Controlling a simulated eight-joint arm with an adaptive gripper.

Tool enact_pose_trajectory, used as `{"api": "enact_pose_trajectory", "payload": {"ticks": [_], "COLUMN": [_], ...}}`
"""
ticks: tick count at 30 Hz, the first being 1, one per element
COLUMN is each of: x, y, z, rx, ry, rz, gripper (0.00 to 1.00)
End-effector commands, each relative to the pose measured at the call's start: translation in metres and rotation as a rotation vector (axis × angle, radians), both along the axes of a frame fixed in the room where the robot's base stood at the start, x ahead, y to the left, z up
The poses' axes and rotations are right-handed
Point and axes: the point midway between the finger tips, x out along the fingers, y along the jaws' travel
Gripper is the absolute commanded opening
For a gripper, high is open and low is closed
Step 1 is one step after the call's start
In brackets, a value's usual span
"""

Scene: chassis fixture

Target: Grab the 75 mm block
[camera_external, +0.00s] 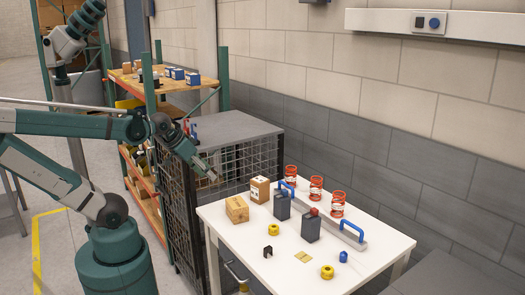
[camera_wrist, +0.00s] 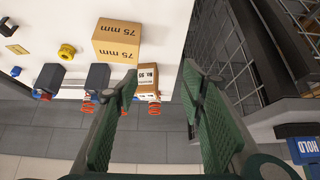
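The 75 mm block (camera_wrist: 117,41) is a tan wooden block with "75 mm" printed on two faces, lying on the white table in the upper middle of the wrist view. In the external view the block (camera_external: 237,209) sits at the table's left edge, clear of other objects. My gripper (camera_external: 211,176) is above and to the left of it, near the table's back left corner. In the wrist view my gripper (camera_wrist: 160,82) has its green-padded fingers spread, with nothing held between them. The left finger's tip is just below the block's picture and partly covers a printed box behind it.
A printed brown box (camera_external: 260,189) stands behind the block. Two dark canisters (camera_external: 282,206), red springs (camera_external: 316,188), a blue-handled bar (camera_external: 345,230) and small yellow and black parts share the table (camera_external: 225,238). A mesh cage (camera_external: 240,162) stands left of the table.

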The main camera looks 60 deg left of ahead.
Motion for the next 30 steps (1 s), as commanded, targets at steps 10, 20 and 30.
{"api": "enact_pose_trajectory", "payload": {"ticks": [10, 20, 30], "x": [0.0000, 0.0000, 0.0019], "y": [0.0000, 0.0000, -0.0007], "z": [0.0000, 0.0000, 0.0006], "rx": [0.000, 0.000, -0.015], "ry": [0.000, 0.000, 0.009], "rz": [0.000, 0.000, 0.015], "gripper": [0.40, 0.60, 0.60]}}
